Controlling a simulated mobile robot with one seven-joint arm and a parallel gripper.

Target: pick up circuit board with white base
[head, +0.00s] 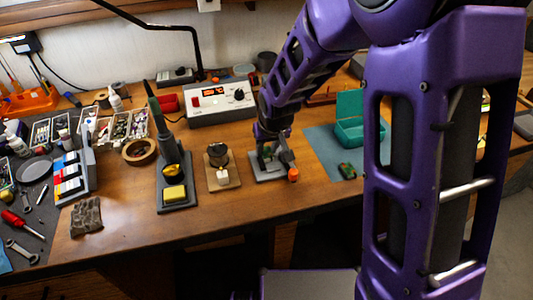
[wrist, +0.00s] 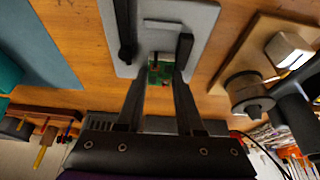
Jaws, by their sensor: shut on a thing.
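The green circuit board (wrist: 159,72) shows between my two fingers in the wrist view. It stands over a pale grey base plate (wrist: 203,18) with dark upright parts. In the head view the board (head: 267,152) is a small green patch over the grey base (head: 262,174) at the middle of the bench, partly covered by my gripper (head: 270,146). My gripper (wrist: 160,78) is shut on the board, one finger on each side. I cannot tell whether the board is clear of its base.
An orange knob (head: 293,175) sits at the base's right edge. A small wooden stand (head: 222,178) is to its left. A blue mat (head: 318,143) with a teal box (head: 347,133) and another small green piece (head: 347,171) is to its right. A power supply (head: 218,103) stands behind.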

